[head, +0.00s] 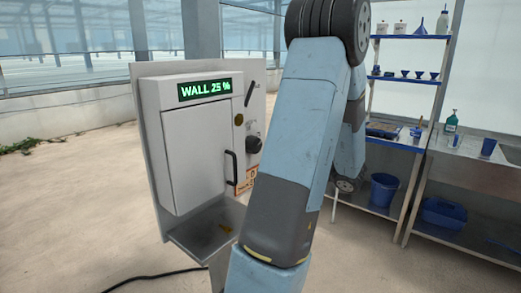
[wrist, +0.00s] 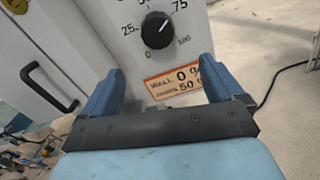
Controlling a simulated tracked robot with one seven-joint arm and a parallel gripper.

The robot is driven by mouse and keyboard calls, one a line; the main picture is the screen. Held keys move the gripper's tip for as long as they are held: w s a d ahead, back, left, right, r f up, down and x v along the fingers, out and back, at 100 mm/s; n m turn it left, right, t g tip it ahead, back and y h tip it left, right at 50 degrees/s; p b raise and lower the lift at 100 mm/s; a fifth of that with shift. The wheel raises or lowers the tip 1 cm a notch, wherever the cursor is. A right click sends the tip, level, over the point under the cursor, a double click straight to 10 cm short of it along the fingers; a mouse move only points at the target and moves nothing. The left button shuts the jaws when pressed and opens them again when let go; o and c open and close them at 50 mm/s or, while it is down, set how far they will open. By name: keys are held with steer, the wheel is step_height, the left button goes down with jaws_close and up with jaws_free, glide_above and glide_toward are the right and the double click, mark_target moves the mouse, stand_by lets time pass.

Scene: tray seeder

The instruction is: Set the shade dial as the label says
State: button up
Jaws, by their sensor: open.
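The shade dial (wrist: 158,30) is a black knob on a grey panel, above and between my fingers in the wrist view. Its scale shows 25, 75, 0 and 100; the top is cut off. A light mark on the knob seems to point up and right, but its exact setting is unclear. The orange-edged label (wrist: 175,82) below reads "WALL 0 %", with a smaller second line that seems to end in 50. In the head view the dial (head: 254,145) is on the cabinet's right side. My gripper (wrist: 160,66) is open and empty, apart from the dial.
The grey cabinet (head: 188,150) has a green display (head: 205,88) reading "WALL 25 %", a black door handle (head: 231,167) and a black lever (head: 249,94). A shelf rack (head: 408,90) and a bench with a blue bucket (head: 384,190) stand at right. A cable lies on the floor.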

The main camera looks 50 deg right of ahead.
mark_target(257, 147)
steer(key=w+n, duration=0.1)
steer(key=w, duration=0.8)
steer(key=w+a+n, duration=0.1)
steer(key=w, duration=0.4)
steer(key=shift+w+n, duration=0.15)
steer(key=shift+n, duration=0.15)
steer(key=shift+c, duration=0.2)
steer(key=c, duration=1)
